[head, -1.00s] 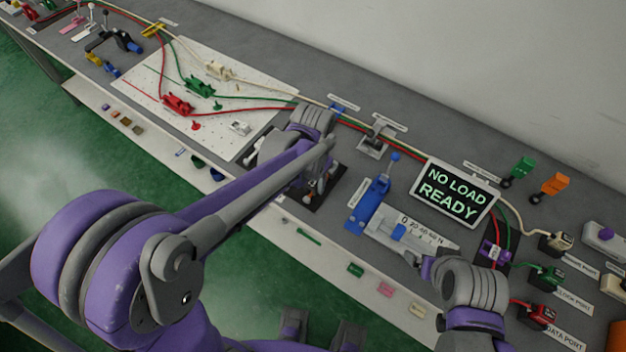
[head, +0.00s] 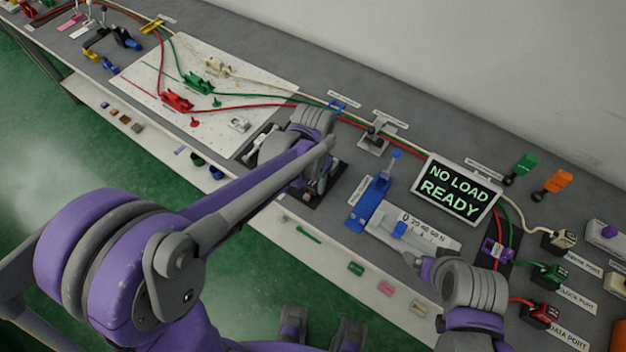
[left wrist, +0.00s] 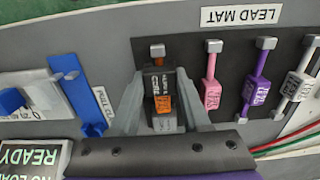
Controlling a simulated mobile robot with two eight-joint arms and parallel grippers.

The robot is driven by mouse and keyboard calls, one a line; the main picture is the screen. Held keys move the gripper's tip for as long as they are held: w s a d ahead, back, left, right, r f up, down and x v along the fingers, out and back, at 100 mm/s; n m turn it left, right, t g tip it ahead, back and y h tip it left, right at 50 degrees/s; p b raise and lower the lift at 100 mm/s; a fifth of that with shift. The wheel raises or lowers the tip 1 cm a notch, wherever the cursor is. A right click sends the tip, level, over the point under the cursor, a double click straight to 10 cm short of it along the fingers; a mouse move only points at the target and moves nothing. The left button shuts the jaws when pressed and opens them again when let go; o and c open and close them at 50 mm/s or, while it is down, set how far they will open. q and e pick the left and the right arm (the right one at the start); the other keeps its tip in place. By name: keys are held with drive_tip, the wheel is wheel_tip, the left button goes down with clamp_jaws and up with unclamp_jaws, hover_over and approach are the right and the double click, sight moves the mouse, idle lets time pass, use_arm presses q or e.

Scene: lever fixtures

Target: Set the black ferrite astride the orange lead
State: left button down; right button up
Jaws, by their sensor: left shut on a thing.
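In the left wrist view my left gripper (left wrist: 160,108) is shut on a black ferrite (left wrist: 158,80) with white print, above the dark lead mat (left wrist: 225,25). An orange patch, seemingly the orange lead (left wrist: 163,104), shows at the black block between the fingers. I cannot tell whether the ferrite straddles it or how far down it sits. In the head view my left gripper (head: 314,188) is at the mat and mostly hidden by its own wrist. My right gripper (head: 412,259) is beside the scale block, and its jaw opening is unclear.
Pink (left wrist: 211,90), purple (left wrist: 257,88) and white (left wrist: 294,90) leads lie close to the held block. A blue lever fixture (head: 370,203) and the screen (head: 458,188) stand to the right in the head view. Red and green cables (left wrist: 285,148) run near the mat.

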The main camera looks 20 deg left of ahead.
use_arm(q)
drive_tip(key=shift+f, duration=0.25)
use_arm(e)
drive_tip(key=shift+f, duration=0.2)
use_arm(q)
drive_tip(key=shift+f+b, duration=0.4)
drive_tip(key=shift+b, duration=0.1)
use_arm(e)
drive_tip(key=shift+s+f, duration=0.1)
drive_tip(key=shift+f, duration=0.25)
use_arm(q)
unclamp_jaws()
drive_tip(key=shift+r, duration=0.1)
drive_tip(key=shift+r+p, duration=2.15)
drive_tip(key=shift+r, duration=1.35)
use_arm(e)
drive_tip(key=r, duration=0.1)
drive_tip(key=w+r, duration=0.1)
drive_tip(key=r, duration=0.3)
drive_tip(key=shift+w+r, duration=0.1)
drive_tip(key=shift+w, duration=0.15)
